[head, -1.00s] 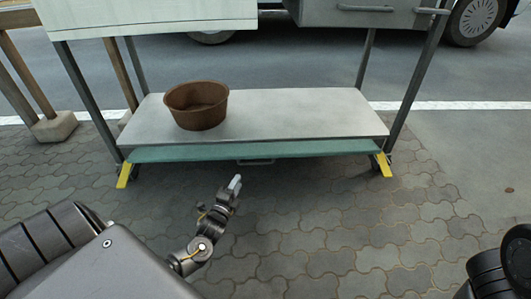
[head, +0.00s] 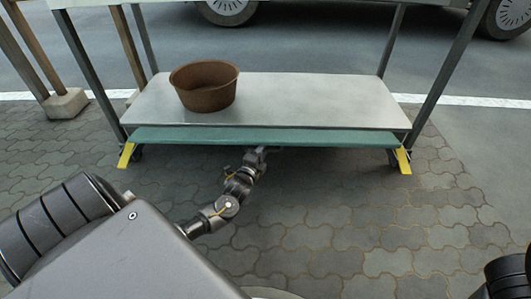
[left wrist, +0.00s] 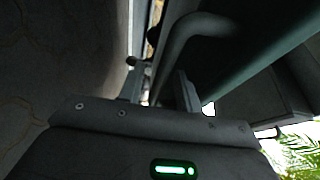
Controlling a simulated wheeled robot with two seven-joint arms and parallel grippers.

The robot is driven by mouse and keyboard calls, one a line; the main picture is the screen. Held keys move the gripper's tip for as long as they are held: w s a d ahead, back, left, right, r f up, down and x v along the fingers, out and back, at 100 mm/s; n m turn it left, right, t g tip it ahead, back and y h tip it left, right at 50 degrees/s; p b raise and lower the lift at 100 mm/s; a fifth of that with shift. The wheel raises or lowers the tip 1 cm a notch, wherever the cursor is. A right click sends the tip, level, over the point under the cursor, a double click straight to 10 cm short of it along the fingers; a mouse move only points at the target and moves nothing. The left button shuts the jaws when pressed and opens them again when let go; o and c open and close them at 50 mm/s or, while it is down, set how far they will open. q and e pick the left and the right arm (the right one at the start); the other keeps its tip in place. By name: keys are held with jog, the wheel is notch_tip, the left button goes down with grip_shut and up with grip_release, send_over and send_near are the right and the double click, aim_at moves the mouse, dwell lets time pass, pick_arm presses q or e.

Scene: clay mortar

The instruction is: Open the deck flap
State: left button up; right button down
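The deck flap is most likely the teal panel (head: 265,139) along the front edge of the low grey deck (head: 330,100). My left gripper (head: 262,151) is at the underside of the teal panel's front edge, near its middle. In the left wrist view, a curved grey handle bar (left wrist: 200,27) runs down between the two fingers of my left gripper (left wrist: 160,90). The fingers stand apart on either side of the bar; whether they touch it I cannot tell. In the head view the handle is largely hidden by the gripper. My right gripper is out of view.
A brown bowl (head: 206,97) stands on the deck's left part. Yellow brackets (head: 126,156) sit at both front corners, beside the metal legs. A wooden post in a concrete foot (head: 66,103) is at the left. The paving in front is clear.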

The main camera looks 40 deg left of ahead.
pick_arm(q)
jog(key=shift+b+x, duration=0.5)
jog(key=shift+x, duration=0.85)
jog(key=shift+c, duration=0.4)
grip_shut()
jog(key=shift+d, duration=0.1)
